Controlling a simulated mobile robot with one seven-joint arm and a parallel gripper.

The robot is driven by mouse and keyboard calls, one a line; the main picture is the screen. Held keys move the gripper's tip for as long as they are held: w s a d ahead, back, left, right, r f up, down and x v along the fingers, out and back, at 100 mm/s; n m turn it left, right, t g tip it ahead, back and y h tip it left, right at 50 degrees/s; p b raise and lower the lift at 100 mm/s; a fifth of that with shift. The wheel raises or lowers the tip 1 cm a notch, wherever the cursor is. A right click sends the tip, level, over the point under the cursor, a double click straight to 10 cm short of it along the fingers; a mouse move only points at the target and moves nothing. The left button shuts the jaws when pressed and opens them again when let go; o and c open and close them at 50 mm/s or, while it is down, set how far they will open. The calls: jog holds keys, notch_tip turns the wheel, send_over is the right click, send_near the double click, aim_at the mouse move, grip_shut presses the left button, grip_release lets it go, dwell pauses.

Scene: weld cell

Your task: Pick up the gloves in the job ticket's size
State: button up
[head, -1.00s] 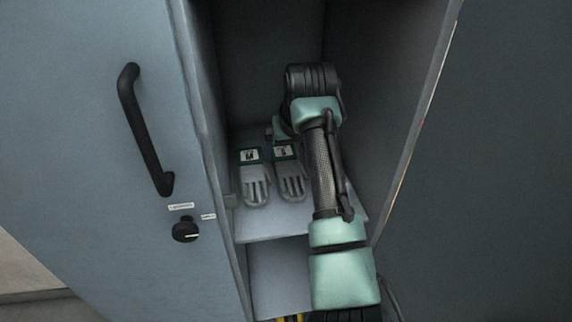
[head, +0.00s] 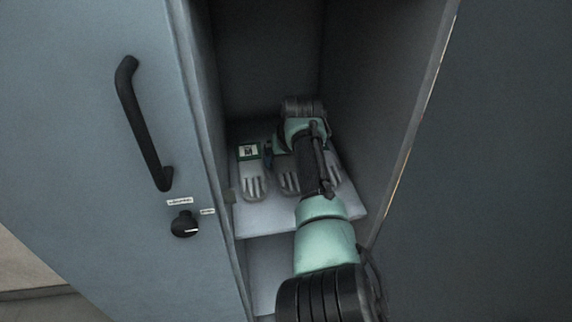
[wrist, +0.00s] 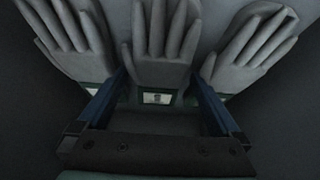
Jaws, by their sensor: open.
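Pale grey gloves lie side by side on a cabinet shelf (head: 285,215): a left glove (head: 253,182), a middle glove (head: 290,183) and a right glove (head: 333,172) partly behind my arm. All show in the wrist view, left (wrist: 72,30), middle (wrist: 160,40) and right (wrist: 250,45). Each has a dark green cuff. The left glove's label (head: 249,151) and the middle glove's label (wrist: 157,98) are too small to read. My gripper (wrist: 160,76) is open, its blue fingers on either side of the middle glove's cuff; contact cannot be told. No job ticket is visible.
Cabinet walls stand close on both sides, the right wall (head: 385,110) near my arm. The open door (head: 80,100) with its black handle (head: 143,125) and knob (head: 185,225) is at the left. The shelf front is bare.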

jog(key=shift+w+f, duration=0.1)
jog(key=shift+f, duration=0.1)
jog(key=c, duration=1.5)
